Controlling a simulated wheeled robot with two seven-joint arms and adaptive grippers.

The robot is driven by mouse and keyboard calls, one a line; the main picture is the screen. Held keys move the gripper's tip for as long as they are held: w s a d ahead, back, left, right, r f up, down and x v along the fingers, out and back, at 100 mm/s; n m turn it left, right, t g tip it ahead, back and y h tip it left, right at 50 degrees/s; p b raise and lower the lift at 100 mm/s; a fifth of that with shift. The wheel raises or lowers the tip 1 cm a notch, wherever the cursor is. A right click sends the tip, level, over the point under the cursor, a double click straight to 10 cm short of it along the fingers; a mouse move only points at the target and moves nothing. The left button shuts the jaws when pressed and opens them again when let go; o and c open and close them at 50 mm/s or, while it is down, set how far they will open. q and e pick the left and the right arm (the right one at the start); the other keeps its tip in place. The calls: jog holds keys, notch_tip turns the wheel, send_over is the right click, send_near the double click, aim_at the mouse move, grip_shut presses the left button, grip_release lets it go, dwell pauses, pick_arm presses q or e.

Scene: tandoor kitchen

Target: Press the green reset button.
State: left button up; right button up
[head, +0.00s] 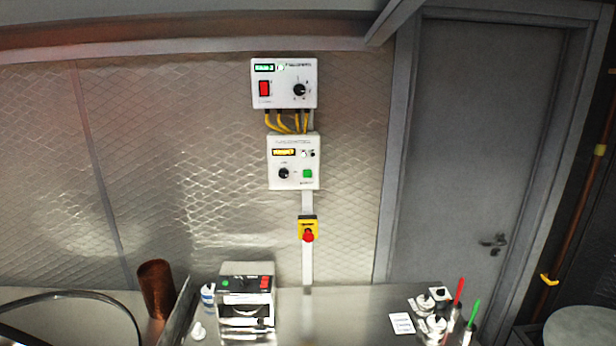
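The green reset button (307,173) is a small square at the lower right of the lower white control box (294,184). This box hangs on the quilted metal wall and also has a black knob (284,173) and a lit yellow display (284,152). Nothing covers the button. Neither of my grippers shows in the head view.
An upper white box (283,72) with a red switch is joined by yellow cables. Below hangs a red emergency stop (308,237) on yellow. The steel counter holds a metal device (247,309), a copper cup (157,289) and several small bottles. A grey door (470,150) is right.

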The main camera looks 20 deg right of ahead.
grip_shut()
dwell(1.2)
